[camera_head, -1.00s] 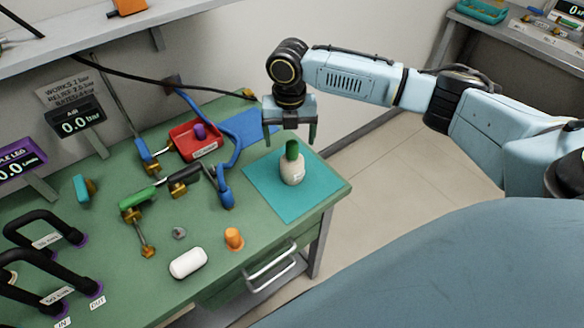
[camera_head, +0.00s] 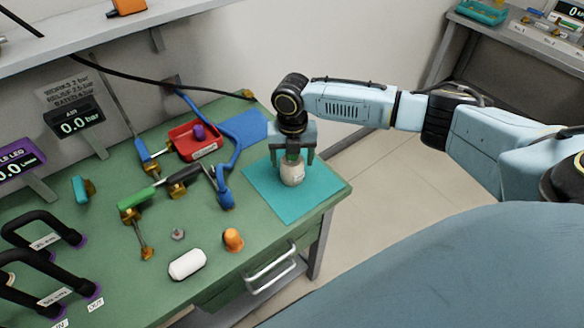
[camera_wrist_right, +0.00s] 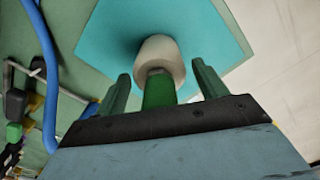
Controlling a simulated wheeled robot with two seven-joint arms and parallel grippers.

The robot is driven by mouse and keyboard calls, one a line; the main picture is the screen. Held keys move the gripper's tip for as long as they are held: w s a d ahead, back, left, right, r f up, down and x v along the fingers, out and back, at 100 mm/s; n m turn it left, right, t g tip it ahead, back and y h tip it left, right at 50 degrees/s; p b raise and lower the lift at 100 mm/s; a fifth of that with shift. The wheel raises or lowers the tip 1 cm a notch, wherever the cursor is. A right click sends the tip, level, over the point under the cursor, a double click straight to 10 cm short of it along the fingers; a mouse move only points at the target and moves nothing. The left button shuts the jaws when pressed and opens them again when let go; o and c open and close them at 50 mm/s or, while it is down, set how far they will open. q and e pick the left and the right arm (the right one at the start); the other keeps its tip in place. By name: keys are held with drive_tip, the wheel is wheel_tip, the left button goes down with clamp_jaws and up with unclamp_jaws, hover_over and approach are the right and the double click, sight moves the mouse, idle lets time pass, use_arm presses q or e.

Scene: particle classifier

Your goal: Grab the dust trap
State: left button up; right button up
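The dust trap, which I take to be the cream bottle with the green top, stands upright on the teal mat (camera_head: 302,207). Its cream body (camera_head: 292,174) shows below my right gripper in the head view. My right gripper (camera_head: 292,160) points down over it, fingers open on either side of the green top. In the right wrist view the green top (camera_wrist_right: 158,90) lies between the two fingers of the right gripper (camera_wrist_right: 162,85), with a gap on each side. The cream body (camera_wrist_right: 160,55) is beyond it. My left gripper is not in view.
A red tray (camera_head: 192,142) with a purple item stands left of the mat, by a blue hose (camera_head: 236,146). An orange knob (camera_head: 233,239) and a white capsule (camera_head: 187,264) lie nearer the front. The bench's right edge is close to the mat.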

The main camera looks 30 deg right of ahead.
drive_tip(key=c, duration=0.9)
